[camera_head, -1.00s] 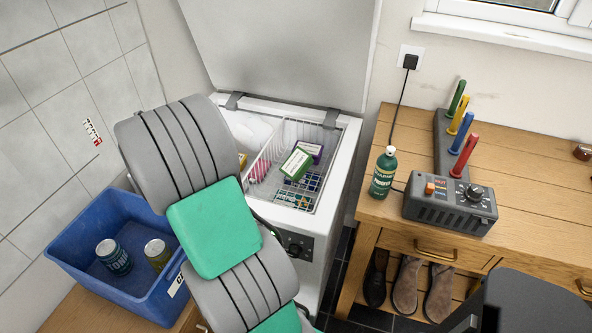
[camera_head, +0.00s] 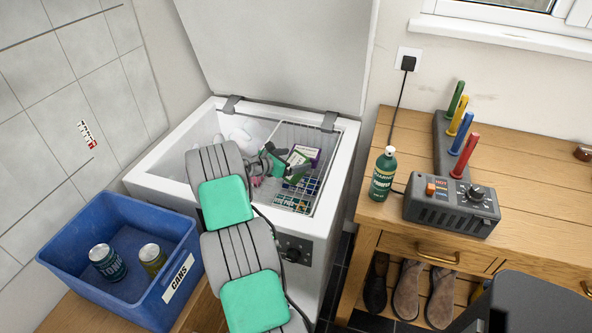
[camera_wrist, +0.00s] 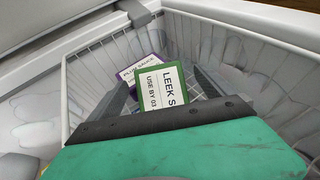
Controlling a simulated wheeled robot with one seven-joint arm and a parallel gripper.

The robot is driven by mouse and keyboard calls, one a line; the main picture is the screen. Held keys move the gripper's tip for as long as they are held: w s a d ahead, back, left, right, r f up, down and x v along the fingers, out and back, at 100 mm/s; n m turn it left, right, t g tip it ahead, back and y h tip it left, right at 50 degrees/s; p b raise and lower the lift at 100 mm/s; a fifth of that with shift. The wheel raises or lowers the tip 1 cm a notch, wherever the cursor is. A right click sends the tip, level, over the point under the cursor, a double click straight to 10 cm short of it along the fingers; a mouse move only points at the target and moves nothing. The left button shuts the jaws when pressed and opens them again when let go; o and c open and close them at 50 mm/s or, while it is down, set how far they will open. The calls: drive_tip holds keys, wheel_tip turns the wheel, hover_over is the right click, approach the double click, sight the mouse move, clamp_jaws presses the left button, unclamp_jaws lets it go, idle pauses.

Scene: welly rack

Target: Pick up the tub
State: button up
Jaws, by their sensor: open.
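A green tub with a white label reading "LEEK S" (camera_wrist: 162,90) leans in the wire basket of the chest freezer. My gripper (camera_wrist: 163,84) is open over the basket, one finger on each side of the green tub in the wrist view. I cannot tell whether the fingers touch it. The tub's lower part is hidden by my gripper.
The wire basket (camera_head: 322,141) hangs at the freezer's right side, with blue-patterned packs (camera_head: 296,196) in it. The raised lid (camera_head: 280,50) stands behind. A blue crate with cans (camera_head: 75,238) is at left; a green bottle (camera_head: 383,176) stands on the bench at right.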

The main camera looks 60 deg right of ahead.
drive_tip(key=x, duration=0.5)
drive_tip(key=shift+r, duration=0.1)
clamp_jaws()
drive_tip(key=shift+w+r, duration=0.1)
drive_tip(key=shift+r, duration=1.25)
drive_tip(key=a+r, duration=0.1)
drive_tip(key=r, duration=0.1)
drive_tip(key=s+a+r, duration=0.1)
drive_tip(key=r, duration=0.1)
drive_tip(key=s+a+r, duration=0.1)
drive_tip(key=a+r, duration=0.1)
drive_tip(key=shift+a+r, duration=0.1)
drive_tip(key=shift+r, duration=0.05)
drive_tip(key=s+a+r, duration=0.4)
drive_tip(key=a, duration=0.4)
drive_tip(key=m+y+p, duration=0.3)
drive_tip(key=y+p, duration=0.3)
drive_tip(key=y, duration=0.1)
hover_over(306, 173)
drive_tip(key=f, duration=1)
drive_tip(key=shift+w+d, duration=0.1)
drive_tip(key=shift+d, duration=0.3)
wheel_tip(306, 173, down, 7)
drive_tip(key=b, duration=0.6)
drive_tip(key=shift+r+b, duration=0.1)
drive_tip(key=shift+b, duration=0.2)
